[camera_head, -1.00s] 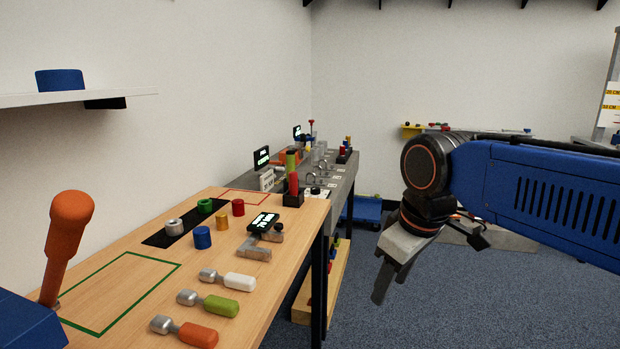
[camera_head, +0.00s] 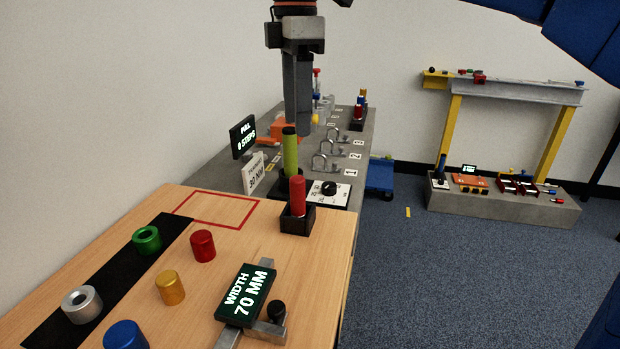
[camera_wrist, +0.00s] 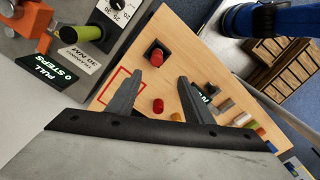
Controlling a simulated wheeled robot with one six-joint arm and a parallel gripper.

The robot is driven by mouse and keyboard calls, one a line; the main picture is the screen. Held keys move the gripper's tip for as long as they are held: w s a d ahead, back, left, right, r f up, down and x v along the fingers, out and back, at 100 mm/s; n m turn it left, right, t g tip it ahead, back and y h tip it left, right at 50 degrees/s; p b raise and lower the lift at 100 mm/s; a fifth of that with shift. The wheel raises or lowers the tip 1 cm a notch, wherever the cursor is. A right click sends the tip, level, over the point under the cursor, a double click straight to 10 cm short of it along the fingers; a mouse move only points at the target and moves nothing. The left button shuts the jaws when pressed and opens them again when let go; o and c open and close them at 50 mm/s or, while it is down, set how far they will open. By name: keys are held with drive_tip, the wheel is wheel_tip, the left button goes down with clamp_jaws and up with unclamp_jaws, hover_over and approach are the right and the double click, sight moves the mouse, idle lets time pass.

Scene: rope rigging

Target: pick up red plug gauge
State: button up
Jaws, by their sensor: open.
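The red plug gauge (camera_head: 298,196) stands upright in a black block (camera_head: 297,219) near the far right corner of the wooden bench. In the wrist view the red plug gauge (camera_wrist: 157,55) shows end-on in its block, just beyond the left fingertip. My gripper (camera_head: 303,130) points down above and beyond it in the head view, with its fingers overlapping each other. In the wrist view my gripper (camera_wrist: 169,69) has its fingers spread apart, with nothing between them. It is apart from the red plug gauge.
A short red cylinder (camera_head: 203,246), a gold one (camera_head: 170,288) and a digital width gauge (camera_head: 246,294) are on the bench. A grey bench (camera_head: 344,190) with shackles adjoins behind.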

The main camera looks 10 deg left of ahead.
approach(298, 191)
drive_tip(key=f, duration=0.2)
drive_tip(key=w+f, duration=0.1)
drive_tip(key=f, duration=0.2)
drive_tip(key=shift+w+a+f, duration=0.25)
drive_tip(key=shift+a+f, duration=0.05)
drive_tip(key=shift+d+f, duration=0.15)
drive_tip(key=shift+f, duration=2.65)
clamp_jaws()
drive_tip(key=shift+r, duration=0.1)
